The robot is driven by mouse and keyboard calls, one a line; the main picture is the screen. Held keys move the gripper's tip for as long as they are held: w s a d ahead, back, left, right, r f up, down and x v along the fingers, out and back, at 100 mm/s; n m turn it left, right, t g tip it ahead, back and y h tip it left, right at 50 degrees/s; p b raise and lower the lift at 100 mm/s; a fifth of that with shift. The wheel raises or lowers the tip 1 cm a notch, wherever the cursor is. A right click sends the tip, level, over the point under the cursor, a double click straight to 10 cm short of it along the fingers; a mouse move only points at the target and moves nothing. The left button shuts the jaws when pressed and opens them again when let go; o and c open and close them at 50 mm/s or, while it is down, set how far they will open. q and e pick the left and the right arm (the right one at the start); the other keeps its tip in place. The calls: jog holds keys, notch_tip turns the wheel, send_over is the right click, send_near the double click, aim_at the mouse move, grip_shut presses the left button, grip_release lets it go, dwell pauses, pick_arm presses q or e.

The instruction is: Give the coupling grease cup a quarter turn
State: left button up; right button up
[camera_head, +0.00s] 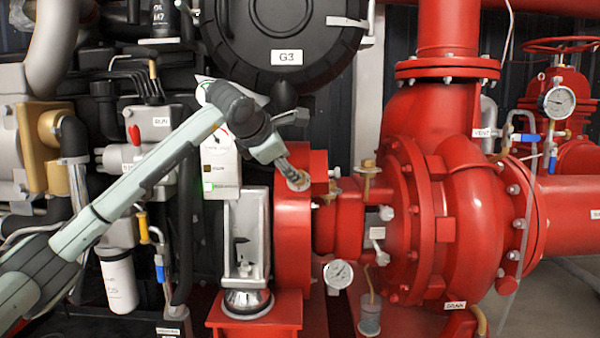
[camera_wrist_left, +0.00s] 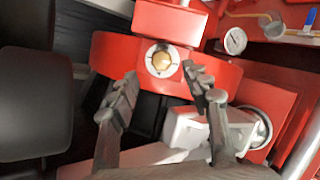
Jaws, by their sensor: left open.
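The grease cup (camera_wrist_left: 162,60) shows in the left wrist view as a round brass-coloured cap in a pale ring, set on the red coupling housing (camera_wrist_left: 110,54). My left gripper (camera_wrist_left: 160,76) is open. Its two dark fingers point toward the cup, one to each side and a little below it in the picture, with nothing between them. I cannot tell the remaining distance exactly. In the head view my left gripper (camera_head: 297,182) is at the top of the red coupling housing (camera_head: 292,235), and its fingers hide the cup there. My right gripper is not in view.
Brass fittings (camera_head: 369,172) and the red pump casing (camera_head: 460,200) stand to the right. A small gauge (camera_head: 338,274) and a silver bracket (camera_head: 246,235) are below.

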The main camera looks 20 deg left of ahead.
pick_arm(q)
jog(key=x, duration=0.6)
jog(key=shift+s+d, duration=0.1)
jog(key=shift+c, duration=0.5)
grip_shut()
